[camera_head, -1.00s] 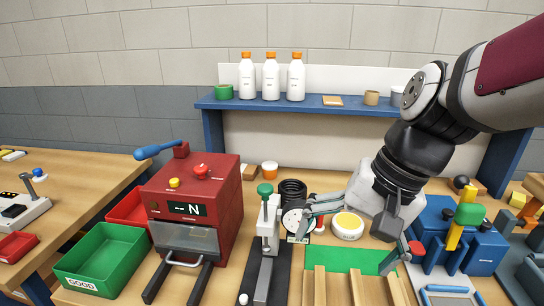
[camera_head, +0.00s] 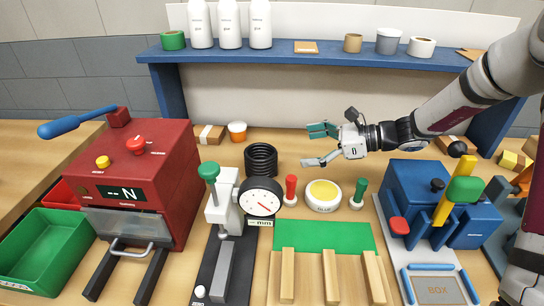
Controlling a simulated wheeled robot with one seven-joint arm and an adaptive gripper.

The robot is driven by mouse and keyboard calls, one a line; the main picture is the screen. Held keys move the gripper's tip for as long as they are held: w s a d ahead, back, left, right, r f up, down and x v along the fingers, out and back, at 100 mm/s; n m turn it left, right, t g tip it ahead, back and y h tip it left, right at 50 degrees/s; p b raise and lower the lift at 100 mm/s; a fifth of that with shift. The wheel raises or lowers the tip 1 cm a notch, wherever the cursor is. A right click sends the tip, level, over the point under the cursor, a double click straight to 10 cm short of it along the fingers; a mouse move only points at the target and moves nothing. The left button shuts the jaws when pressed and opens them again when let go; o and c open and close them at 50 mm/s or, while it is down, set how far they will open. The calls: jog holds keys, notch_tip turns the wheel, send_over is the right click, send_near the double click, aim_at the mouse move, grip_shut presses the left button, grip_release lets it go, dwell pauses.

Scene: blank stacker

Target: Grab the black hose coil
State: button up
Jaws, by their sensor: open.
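The black hose coil (camera_head: 261,161) is a short upright stack of black rings on the workbench, behind the round dial gauge (camera_head: 260,197). The gauge hides part of its lower front. My gripper (camera_head: 316,146) is open and empty, to the right of the coil and a little higher in the picture. Its fingers point left toward the coil, with a gap between them and the rings. The gripper does not touch the coil.
A red press (camera_head: 130,180) stands left, and a green-knobbed white stand (camera_head: 222,205) is front left of the coil. A blue shelf (camera_head: 300,56) with bottles spans the back.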

aim_at(265, 150)
jog(key=shift+m+t, duration=0.3)
jog(key=x, duration=0.5)
jog(key=w+x, duration=0.1)
jog(key=x, duration=0.2)
jog(key=shift+d, duration=0.15)
jog(key=shift+s+x, duration=0.2)
jog(key=shift+x, duration=1.2)
jog(key=shift+s+x, duration=0.2)
jog(key=shift+x, duration=1.2)
jog(key=shift+r, duration=0.1)
jog(key=c, duration=1.3)
